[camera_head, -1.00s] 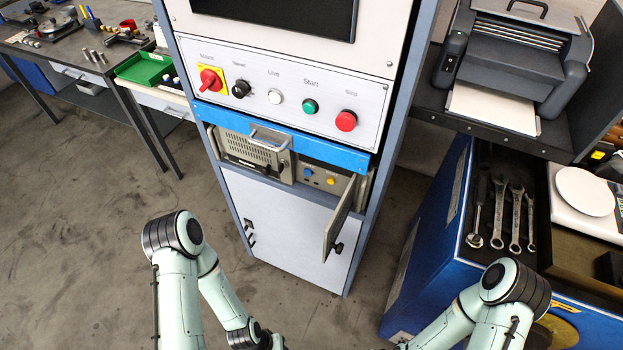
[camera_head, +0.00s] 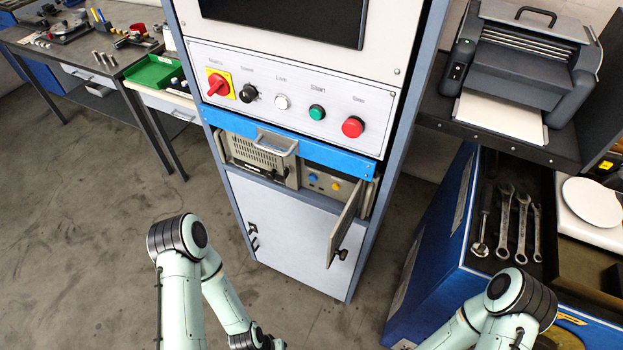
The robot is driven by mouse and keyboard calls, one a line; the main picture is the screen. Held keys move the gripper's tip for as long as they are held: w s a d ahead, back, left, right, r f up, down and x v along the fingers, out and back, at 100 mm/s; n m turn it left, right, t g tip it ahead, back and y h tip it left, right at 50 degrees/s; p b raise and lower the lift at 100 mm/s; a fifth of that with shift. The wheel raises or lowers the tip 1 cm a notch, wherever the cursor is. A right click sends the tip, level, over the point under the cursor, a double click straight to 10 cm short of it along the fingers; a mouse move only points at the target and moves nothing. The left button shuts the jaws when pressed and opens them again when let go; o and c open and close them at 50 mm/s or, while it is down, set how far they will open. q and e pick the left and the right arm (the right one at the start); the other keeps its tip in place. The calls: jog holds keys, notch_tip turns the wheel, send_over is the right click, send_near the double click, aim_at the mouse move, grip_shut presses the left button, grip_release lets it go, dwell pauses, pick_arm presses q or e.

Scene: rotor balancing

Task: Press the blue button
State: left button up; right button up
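The blue button (camera_head: 312,177) is a small round button on a recessed panel (camera_head: 322,190) in the cabinet, left of a yellow button (camera_head: 335,186). A small hinged door (camera_head: 344,229) stands swung open at the right of this recess. The blue drawer front with a handle is above it. My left arm comes in at the lower left and my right arm at the lower right. Both grippers are below the picture's bottom edge, so whether they are open or shut does not show.
The cabinet's upper panel carries a red rotary switch (camera_head: 218,85), a black knob (camera_head: 248,93), and white, green and red buttons (camera_head: 352,127). A blue tool chest (camera_head: 432,255) with wrenches stands right, a workbench (camera_head: 88,64) left. Floor before the cabinet is clear.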

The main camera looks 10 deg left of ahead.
pick_arm(q)
grip_shut()
dwell(1.6)
